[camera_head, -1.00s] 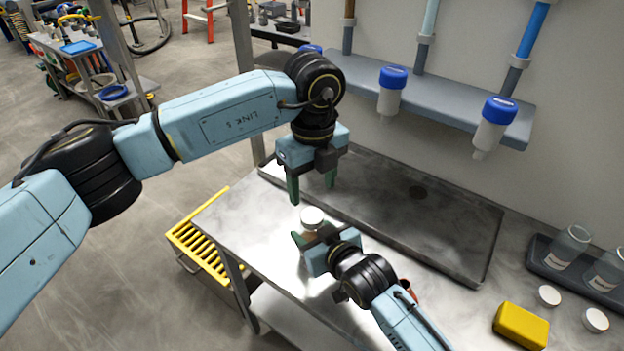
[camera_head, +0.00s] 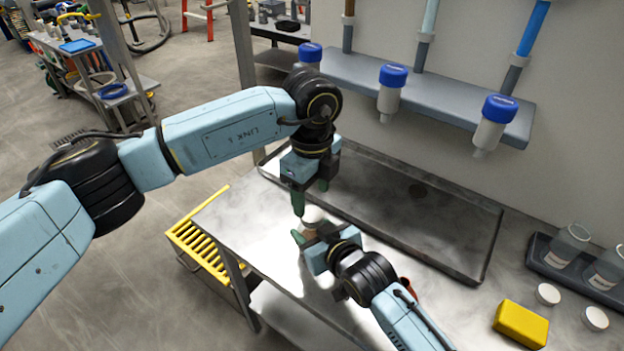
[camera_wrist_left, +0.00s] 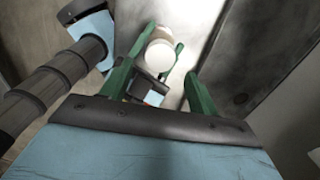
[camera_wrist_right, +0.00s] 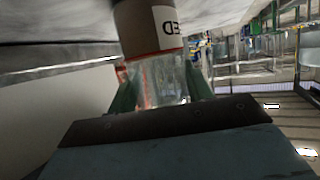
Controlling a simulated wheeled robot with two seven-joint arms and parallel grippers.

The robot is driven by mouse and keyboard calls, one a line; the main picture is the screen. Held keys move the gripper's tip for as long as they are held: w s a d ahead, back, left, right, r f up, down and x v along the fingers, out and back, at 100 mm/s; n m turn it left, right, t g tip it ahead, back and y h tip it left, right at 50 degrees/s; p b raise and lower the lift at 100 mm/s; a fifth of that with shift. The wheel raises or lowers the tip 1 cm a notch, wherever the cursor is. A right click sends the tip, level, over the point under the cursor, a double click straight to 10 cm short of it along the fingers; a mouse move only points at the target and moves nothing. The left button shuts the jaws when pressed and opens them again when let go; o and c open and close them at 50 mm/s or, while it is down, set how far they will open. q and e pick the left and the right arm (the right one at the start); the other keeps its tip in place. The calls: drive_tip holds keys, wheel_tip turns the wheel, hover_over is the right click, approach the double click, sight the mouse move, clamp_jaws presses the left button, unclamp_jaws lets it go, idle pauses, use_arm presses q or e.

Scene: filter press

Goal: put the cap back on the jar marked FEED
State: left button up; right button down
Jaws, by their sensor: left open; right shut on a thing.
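The jar marked FEED (camera_wrist_right: 152,32) is in my right gripper (camera_head: 313,239). In the right wrist view it shows brown contents, clear glass and part of its label, "ED". A white cap (camera_head: 312,215) sits at the jar's top, and it also shows in the left wrist view (camera_wrist_left: 158,56). I cannot tell whether it is seated or tightened. My left gripper (camera_head: 310,203) is open, pointing down, with its fingertips close above the cap. In the left wrist view the cap lies between its fingers, with no clear contact.
At the right are two more jars (camera_head: 567,247) (camera_head: 608,268) in a dark tray (camera_head: 545,266), two loose white caps (camera_head: 548,294) (camera_head: 595,319) and a yellow block (camera_head: 521,325). A shallow metal basin (camera_head: 440,225) lies behind my grippers. Blue-capped filter housings (camera_head: 392,88) hang above it.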

sight(312, 214)
use_arm(q)
drive_tip(key=shift+f, duration=2.55)
